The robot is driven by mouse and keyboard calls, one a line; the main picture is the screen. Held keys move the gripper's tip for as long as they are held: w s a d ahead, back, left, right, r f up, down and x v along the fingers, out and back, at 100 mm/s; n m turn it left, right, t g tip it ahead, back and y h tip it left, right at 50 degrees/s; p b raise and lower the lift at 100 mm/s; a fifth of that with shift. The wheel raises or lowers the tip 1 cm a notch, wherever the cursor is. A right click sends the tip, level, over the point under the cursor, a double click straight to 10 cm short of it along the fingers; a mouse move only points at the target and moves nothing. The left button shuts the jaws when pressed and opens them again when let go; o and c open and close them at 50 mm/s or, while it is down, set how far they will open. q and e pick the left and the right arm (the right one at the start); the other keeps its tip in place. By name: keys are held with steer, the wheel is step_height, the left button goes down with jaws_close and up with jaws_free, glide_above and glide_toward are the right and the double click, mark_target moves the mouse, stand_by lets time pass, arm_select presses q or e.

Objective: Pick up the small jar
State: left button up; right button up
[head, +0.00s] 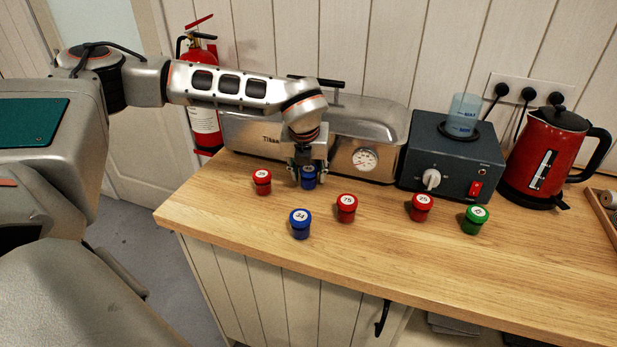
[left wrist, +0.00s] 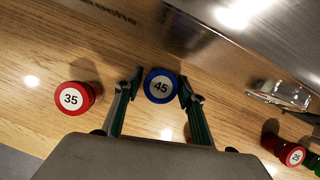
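Several small lidded jars stand upright on the wooden counter. A blue jar (head: 309,178) marked 45 stands near the metal case. It also shows in the left wrist view (left wrist: 160,86). My left gripper (head: 308,170) points down over it, with one finger on each side and a narrow gap around the jar. A red jar (head: 262,182) marked 35 stands to its left. Nearer the front are another blue jar (head: 300,223) and a red jar (head: 346,207). Further right are a red jar (head: 421,207) and a green jar (head: 474,219). My right gripper is out of view.
A shiny metal case (head: 345,160) with a dial stands close behind the blue jar. A dark control box (head: 452,165) and a red kettle (head: 545,150) stand along the wall. A fire extinguisher (head: 205,125) is behind the counter's left end. The front right counter (head: 520,260) is clear.

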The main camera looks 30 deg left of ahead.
mark_target(308, 169)
arm_select(q)
steer(key=c, duration=0.6)
step_height(308, 169, up, 20)
